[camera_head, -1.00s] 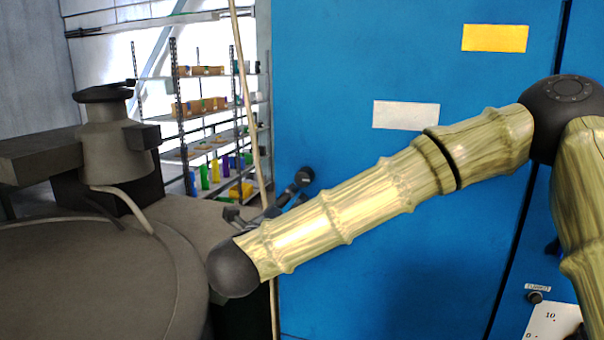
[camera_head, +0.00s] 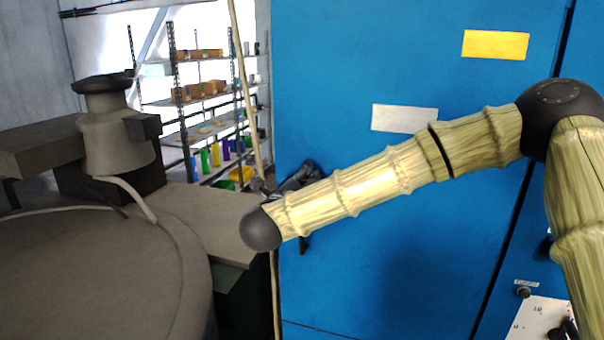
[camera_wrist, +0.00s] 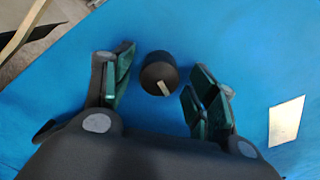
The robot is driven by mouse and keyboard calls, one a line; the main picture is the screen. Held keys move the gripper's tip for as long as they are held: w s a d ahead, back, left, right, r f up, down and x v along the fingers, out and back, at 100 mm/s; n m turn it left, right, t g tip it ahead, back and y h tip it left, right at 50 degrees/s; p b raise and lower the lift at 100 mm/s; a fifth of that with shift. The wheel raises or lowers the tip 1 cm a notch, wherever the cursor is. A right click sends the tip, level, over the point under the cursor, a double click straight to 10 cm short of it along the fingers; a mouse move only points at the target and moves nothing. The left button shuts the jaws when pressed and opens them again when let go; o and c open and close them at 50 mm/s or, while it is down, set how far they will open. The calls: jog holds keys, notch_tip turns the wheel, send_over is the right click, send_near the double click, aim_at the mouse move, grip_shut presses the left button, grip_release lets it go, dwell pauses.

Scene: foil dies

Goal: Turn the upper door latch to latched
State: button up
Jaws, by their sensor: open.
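The upper door latch (camera_wrist: 159,72) shows in the wrist view as a round black knob with a pale pointer bar, on the blue door (camera_wrist: 150,125). The bar slants toward the lower right of that view. My gripper (camera_wrist: 160,88) is open, its green-padded fingers on either side of the knob with gaps on both sides. No contact shows. In the head view my gripper (camera_head: 290,183) is at the left edge of the blue door (camera_head: 420,230), partly hidden behind my arm. The latch cannot be told apart from the gripper there.
A dark part (camera_head: 303,245) shows on the door below my arm. White (camera_head: 404,118) and yellow (camera_head: 495,45) labels are on the door. A large grey machine (camera_head: 90,270) stands left, with shelves (camera_head: 200,130) behind.

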jog(key=shift+w+d, duration=0.1)
jog(key=shift+w, duration=0.2)
jog(key=c, duration=1)
jog(key=shift+c, duration=0.2)
